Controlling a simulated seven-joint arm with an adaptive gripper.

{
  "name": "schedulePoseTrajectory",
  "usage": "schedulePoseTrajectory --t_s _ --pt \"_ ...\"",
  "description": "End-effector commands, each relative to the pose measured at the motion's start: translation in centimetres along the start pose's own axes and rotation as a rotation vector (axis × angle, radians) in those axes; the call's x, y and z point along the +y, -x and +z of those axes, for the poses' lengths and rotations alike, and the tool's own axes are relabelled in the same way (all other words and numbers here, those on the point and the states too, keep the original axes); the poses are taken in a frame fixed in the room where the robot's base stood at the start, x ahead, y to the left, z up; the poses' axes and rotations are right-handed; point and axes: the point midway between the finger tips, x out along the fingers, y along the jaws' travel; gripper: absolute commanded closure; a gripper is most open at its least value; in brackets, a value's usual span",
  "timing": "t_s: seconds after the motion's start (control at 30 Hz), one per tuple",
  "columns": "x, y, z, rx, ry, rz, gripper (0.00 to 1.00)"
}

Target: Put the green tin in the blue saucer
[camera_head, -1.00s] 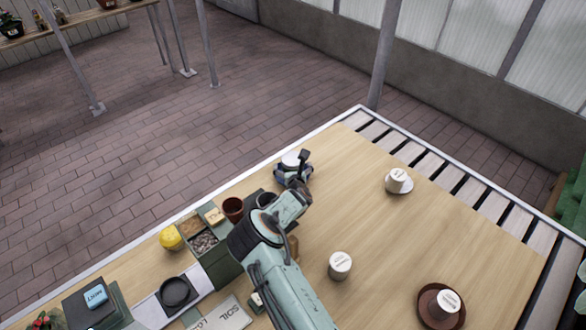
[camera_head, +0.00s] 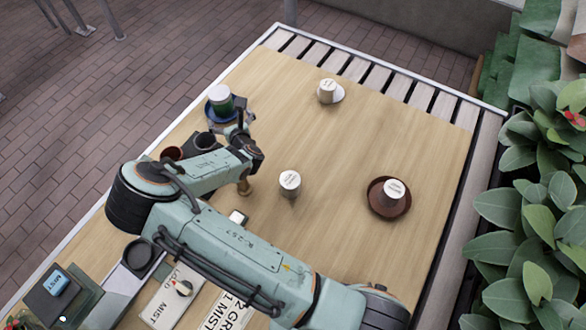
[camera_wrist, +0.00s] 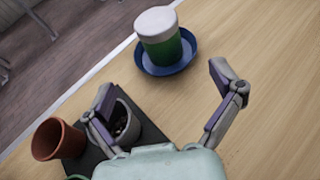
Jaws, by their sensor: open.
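The green tin (camera_head: 221,101) with a white lid stands upright in the blue saucer (camera_head: 209,118) at the table's far left edge. The wrist view shows the green tin (camera_wrist: 161,44) inside the rim of the blue saucer (camera_wrist: 189,58) more clearly. My gripper (camera_wrist: 163,82) is open and empty, its two fingers spread wide on the near side of the saucer, apart from the tin. In the head view my gripper (camera_head: 229,127) is just in front of the saucer and hides part of its near rim.

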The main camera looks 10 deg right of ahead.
Motion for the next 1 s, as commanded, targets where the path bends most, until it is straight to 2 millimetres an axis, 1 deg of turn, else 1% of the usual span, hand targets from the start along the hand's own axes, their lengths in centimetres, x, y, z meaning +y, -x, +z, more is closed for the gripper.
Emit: schedulePoseTrajectory --t_s 0.07,0.13,0.17,0.2,0.27,0.3,0.33,0.37,0.4,0.47,0.5,0.57,0.6,0.67,0.7,0.8,0.9,0.93,1.0 --pt "-0.8 0.3 0.3 0.015 -0.076 -0.032 0.08" --pt "-2.6 1.0 0.6 0.05 -0.247 -0.104 0.08" --pt "-3.5 1.5 0.7 0.071 -0.352 -0.146 0.08" --pt "-4.8 2.5 0.8 0.102 -0.518 -0.212 0.08" --pt "-6.6 4.5 0.8 0.155 -0.808 -0.324 0.08" --pt "-7.4 6.2 0.8 0.192 -1.014 -0.402 0.08" --pt "-7.8 7.7 0.8 0.219 -1.167 -0.462 0.08" --pt "-8.1 9.2 0.8 0.245 -1.314 -0.52 0.08" --pt "-8.1 11.3 1.0 0.279 -1.501 -0.598 0.08" --pt "-7.9 14.8 1.4 0.323 -1.758 -0.715 0.08" --pt "-7.5 17.3 1.7 0.35 -1.913 -0.798 0.08" --pt "-6.9 21.3 2.2 0.379 -2.117 -0.93 0.08" --pt "-6.5 24.0 2.5 0.39 -2.234 -1.023 0.08" --pt "-5.9 28.1 2.7 0.383 -2.378 -1.168 0.08" --pt "-5.6 30.6 2.7 0.364 -2.453 -1.266 0.08" --pt "-5.1 36.1 2.3 0.27 -2.577 -1.49 0.08" --pt "-4.8 39.9 1.6 0.154 -2.638 -1.655 0.08" --pt "-4.7 40.6 1.4 -0.124 2.644 1.689 0.08" --pt "-4.6 41.9 1.1 -0.067 2.587 1.703 0.08"
